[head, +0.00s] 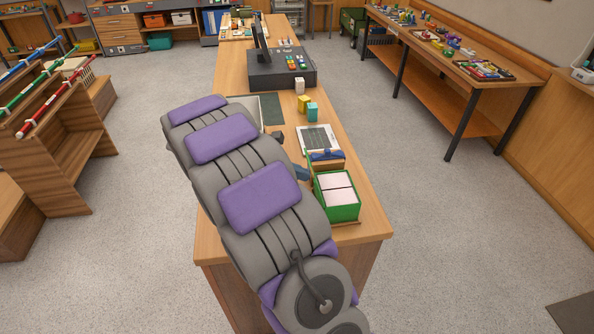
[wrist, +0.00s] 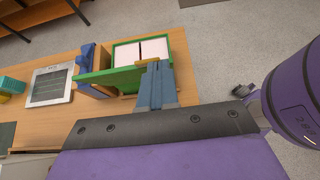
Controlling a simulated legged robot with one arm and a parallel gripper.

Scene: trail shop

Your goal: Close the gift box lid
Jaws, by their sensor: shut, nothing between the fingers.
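The green gift box (head: 345,214) stands open at the near end of the wooden counter, with two pale pink-white panels showing inside. In the wrist view, the box (wrist: 112,55) lies just beyond my fingertips. A green panel (wrist: 108,80), seemingly the raised lid, runs along the box side nearest my gripper. My gripper (wrist: 153,66) is shut and empty, with its tips at the right end of this panel; I cannot tell whether they touch. In the head view my gripper (head: 302,173) shows only partly, left of the box, behind my arm.
A wooden holder with a blue item (head: 326,156) stands right behind the box. A tablet-like board (head: 318,138), yellow and teal small boxes (head: 311,112) and a cash register (head: 282,70) stand farther along the counter (head: 365,205).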

